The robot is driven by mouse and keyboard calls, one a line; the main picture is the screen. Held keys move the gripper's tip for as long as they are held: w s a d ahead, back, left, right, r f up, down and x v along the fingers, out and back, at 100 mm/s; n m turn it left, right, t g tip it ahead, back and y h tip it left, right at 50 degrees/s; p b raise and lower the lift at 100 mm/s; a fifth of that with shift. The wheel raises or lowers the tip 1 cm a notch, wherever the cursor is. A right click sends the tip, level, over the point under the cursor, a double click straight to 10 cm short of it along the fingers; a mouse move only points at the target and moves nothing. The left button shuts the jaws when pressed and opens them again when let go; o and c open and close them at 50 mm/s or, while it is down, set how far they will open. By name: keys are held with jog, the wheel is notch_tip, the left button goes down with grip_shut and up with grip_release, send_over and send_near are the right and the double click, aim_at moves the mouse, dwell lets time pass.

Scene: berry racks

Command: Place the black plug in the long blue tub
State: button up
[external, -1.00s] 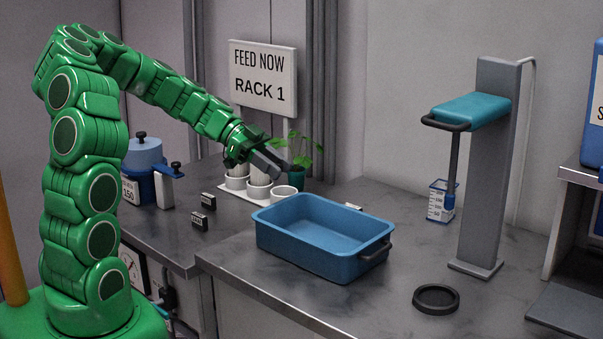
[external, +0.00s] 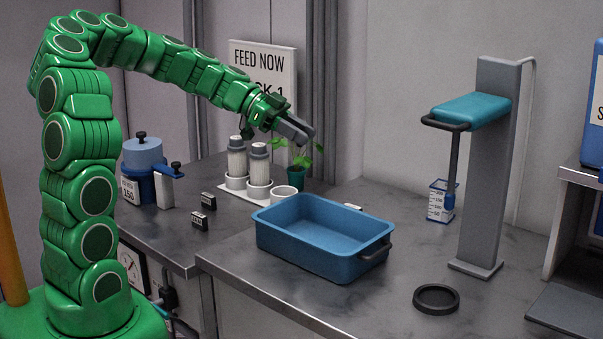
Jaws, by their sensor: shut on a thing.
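The long blue tub (external: 288,243) stands open on the bench in the middle of the external view, with a dark handle at its right end. It looks empty. My gripper (external: 304,133) is in the air above and behind the tub's back left side, in front of the wall sign. It is shut on a small dark thing at its fingertips, which looks like the black plug (external: 312,133); the fingers hide most of it.
A white rack (external: 233,190) behind the tub holds two white bottles and an empty cup. A potted plant (external: 296,177) stands close by. A grey post with a teal arm (external: 475,110) and a black ring-shaped dish (external: 436,298) are at the right.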

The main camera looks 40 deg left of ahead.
jog(key=w+d+r+n+t+y, duration=0.2)
jog(key=w+d+n+t+y, duration=0.6)
jog(key=w+d, duration=0.5)
jog(key=s+d+f+n+y, duration=0.3)
jog(key=d+f+n+y, duration=0.1)
jog(key=n, duration=0.2)
jog(key=s+a+n+g+y, duration=0.25)
jog(key=s+n+y, duration=0.25)
jog(key=s, duration=0.5)
jog(key=s+a+n+g+y, duration=0.1)
jog(key=s+a+n+y, duration=0.35)
jog(key=s, duration=0.65)
jog(key=shift+n, duration=0.25)
jog(key=shift+w+d+f, duration=0.15)
jog(key=shift+f, duration=2.95)
jog(key=shift+w+d+f, duration=0.1)
jog(key=shift+d+f, duration=0.05)
jog(key=shift+f, duration=2.9)
jog(key=shift+f, duration=0.65)
